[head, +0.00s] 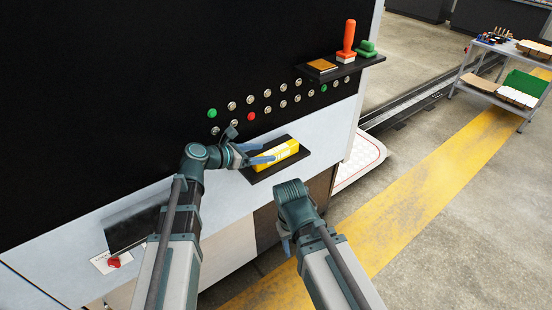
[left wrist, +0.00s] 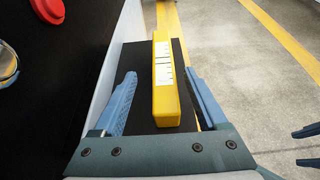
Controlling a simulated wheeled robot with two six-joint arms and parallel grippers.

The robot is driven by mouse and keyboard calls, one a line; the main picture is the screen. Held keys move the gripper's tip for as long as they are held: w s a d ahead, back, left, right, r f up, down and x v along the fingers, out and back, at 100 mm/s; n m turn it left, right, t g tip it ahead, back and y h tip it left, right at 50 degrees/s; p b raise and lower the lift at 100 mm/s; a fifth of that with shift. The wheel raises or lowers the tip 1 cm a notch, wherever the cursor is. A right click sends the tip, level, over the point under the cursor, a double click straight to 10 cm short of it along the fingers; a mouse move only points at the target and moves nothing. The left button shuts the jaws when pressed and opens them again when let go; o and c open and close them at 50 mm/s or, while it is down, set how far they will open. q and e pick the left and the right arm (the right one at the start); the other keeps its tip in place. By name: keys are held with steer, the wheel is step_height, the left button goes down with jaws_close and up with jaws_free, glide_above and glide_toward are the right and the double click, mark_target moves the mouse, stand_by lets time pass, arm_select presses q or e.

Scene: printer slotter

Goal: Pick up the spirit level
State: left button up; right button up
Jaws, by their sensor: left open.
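The spirit level (head: 280,153) is a yellow bar with a pale label, lying on a small black shelf (head: 258,178) on the machine's front. My left gripper (head: 266,153) is open at the shelf's left end, its fingers reaching toward the level. In the left wrist view the level (left wrist: 165,95) lies lengthwise between the two blue fingers (left wrist: 160,78), with a gap on each side. My right gripper (head: 287,243) hangs low in front of the machine, away from the level. Its two fingers show apart at the right edge of the left wrist view (left wrist: 308,147).
Rows of buttons, including a red one (head: 251,116), sit on the black panel just above the shelf. A higher shelf (head: 340,71) holds an orange-handled stamp (head: 348,40) and a green one (head: 367,48). A cart (head: 506,75) stands far right.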

mark_target(275, 150)
arm_select(q)
steer(key=shift+w+d+f, duration=0.1)
steer(key=shift+d, duration=0.15)
steer(key=x, duration=0.2)
steer(key=b+x, duration=0.1)
steer(key=x, duration=0.2)
steer(key=shift+d, duration=0.3)
steer(key=shift+r, duration=0.3)
jaws_close()
